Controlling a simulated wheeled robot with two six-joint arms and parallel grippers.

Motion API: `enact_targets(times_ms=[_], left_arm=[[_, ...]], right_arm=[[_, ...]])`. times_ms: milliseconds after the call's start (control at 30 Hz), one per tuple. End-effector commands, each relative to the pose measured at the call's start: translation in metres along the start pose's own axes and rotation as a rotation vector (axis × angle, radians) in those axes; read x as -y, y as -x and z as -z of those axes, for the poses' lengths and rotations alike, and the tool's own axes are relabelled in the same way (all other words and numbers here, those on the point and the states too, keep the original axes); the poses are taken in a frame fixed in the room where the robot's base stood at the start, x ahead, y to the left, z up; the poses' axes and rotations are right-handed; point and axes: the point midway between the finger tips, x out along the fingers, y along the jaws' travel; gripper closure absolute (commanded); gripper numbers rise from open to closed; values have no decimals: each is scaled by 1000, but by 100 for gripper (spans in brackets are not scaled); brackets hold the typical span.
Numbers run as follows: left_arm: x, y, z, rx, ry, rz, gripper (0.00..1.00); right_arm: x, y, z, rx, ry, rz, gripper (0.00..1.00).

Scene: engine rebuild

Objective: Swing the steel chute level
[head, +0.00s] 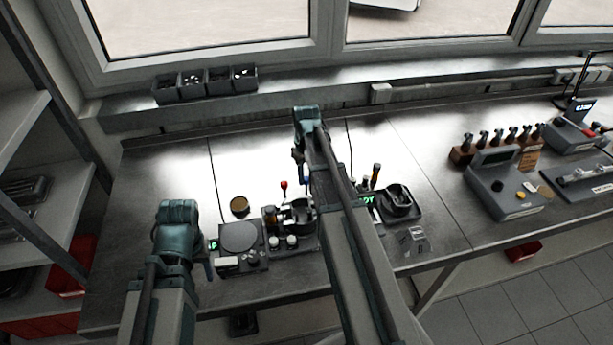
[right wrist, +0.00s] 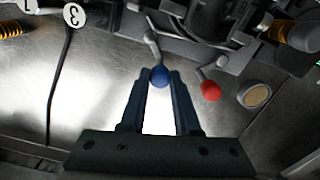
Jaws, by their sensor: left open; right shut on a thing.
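My right gripper (right wrist: 160,82) is shut on a blue ball knob (right wrist: 162,78) at the end of a short grey lever (right wrist: 152,46). In the head view the right gripper (head: 299,172) is above the back of a dark machine (head: 272,240), partly hidden by my right arm. A red ball knob (right wrist: 210,91) on a second lever sits to the right of the blue one, apart from the fingers. A bright metal piece (head: 298,204) shows on the machine; I cannot tell whether it is the steel chute or how it is tilted. My left gripper (head: 208,269) is open beside a scale.
The grey scale (head: 239,237) stands left of the machine, with a round brass-coloured tin (head: 239,205) behind it. A black tray (head: 403,205) with a dark part is right of my right arm. The bench behind is mostly clear. Several grey bins (head: 205,83) stand on the sill.

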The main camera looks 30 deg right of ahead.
Motion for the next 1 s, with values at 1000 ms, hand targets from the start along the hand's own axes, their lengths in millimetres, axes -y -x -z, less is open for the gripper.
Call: enact_targets(times_ms=[1000], left_arm=[[4, 44, -3, 0, 0, 0, 50]], right_arm=[[0, 44, 0, 0, -1, 1, 39]])
